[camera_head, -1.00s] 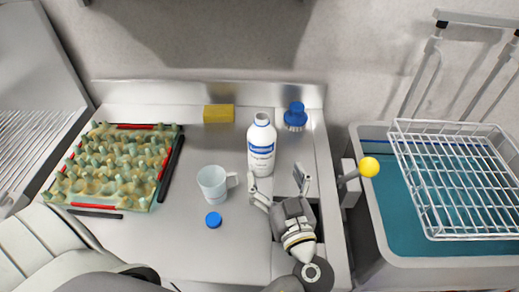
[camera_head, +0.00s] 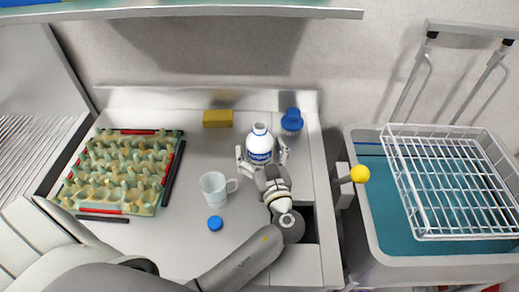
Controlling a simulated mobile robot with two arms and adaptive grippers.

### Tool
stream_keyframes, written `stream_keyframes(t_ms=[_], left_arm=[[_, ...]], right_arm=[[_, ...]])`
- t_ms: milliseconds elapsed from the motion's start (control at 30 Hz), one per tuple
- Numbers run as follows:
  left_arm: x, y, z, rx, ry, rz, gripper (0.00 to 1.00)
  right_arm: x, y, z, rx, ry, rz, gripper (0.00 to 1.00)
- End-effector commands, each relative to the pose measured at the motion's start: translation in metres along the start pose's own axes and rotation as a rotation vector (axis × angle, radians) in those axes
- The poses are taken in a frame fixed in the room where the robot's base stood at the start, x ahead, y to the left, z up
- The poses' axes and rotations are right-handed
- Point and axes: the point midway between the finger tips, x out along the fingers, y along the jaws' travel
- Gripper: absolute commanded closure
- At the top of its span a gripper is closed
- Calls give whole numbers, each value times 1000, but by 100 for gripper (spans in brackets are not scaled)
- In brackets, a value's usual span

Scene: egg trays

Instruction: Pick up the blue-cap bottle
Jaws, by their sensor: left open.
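The white bottle with a blue label (camera_head: 260,140) stands upright at the back middle of the steel counter. Its neck looks uncapped, and a blue cap (camera_head: 215,223) lies on the counter in front of the mug. My left gripper (camera_head: 262,153) is open, with one finger on each side of the bottle's body. I cannot tell whether the fingers touch it. The gripper and wrist hide the bottle's lower part. My right gripper is not in view.
A pale mug (camera_head: 214,188) stands just left of my left gripper. An egg tray (camera_head: 120,131) is at left. A sink with a wire rack (camera_head: 470,236) is at right.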

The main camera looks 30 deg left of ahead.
Motion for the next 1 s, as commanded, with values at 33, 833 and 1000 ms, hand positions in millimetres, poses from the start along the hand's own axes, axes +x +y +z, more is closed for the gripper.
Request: stream_keyframes(t_ms=[33,833,1000], left_arm=[[3,0,-1,0,0,0,14],[3,0,-1,-2,2,0,80],[3,0,-1,-2,2,0,80]], right_arm=[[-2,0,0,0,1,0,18],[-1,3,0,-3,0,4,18],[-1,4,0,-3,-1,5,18]])
